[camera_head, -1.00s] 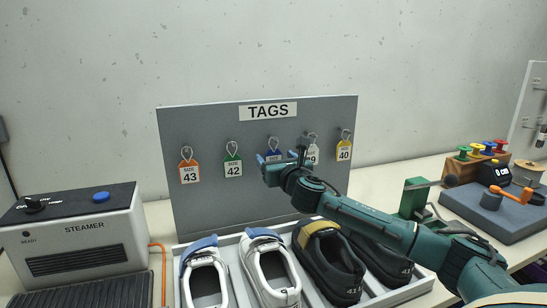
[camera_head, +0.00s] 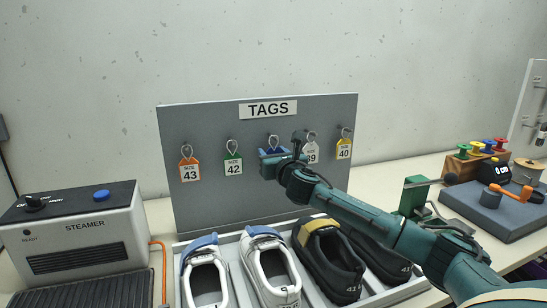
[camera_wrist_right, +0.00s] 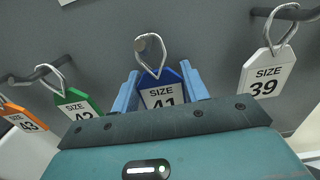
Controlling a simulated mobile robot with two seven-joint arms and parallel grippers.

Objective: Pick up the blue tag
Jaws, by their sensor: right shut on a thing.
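The blue tag, marked size 41 in the right wrist view (camera_wrist_right: 161,88), hangs by its wire loop on a peg of the grey tag board (camera_head: 215,200). In the head view only the top of the blue tag (camera_head: 273,143) shows, above my gripper. My right gripper (camera_head: 275,157) is at the board, its light-blue fingers on either side of the tag and shut on it, as the right wrist view also shows (camera_wrist_right: 160,92). The loop is still around the peg. My left gripper is in neither view.
Orange tag 43 (camera_head: 189,170) and green tag 42 (camera_head: 233,164) hang to the left; white tag 39 (camera_wrist_right: 268,72) and yellow tag 40 (camera_head: 344,149) hang to the right. A tray of shoes (camera_head: 235,275) lies below. A steamer (camera_head: 85,240) stands left.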

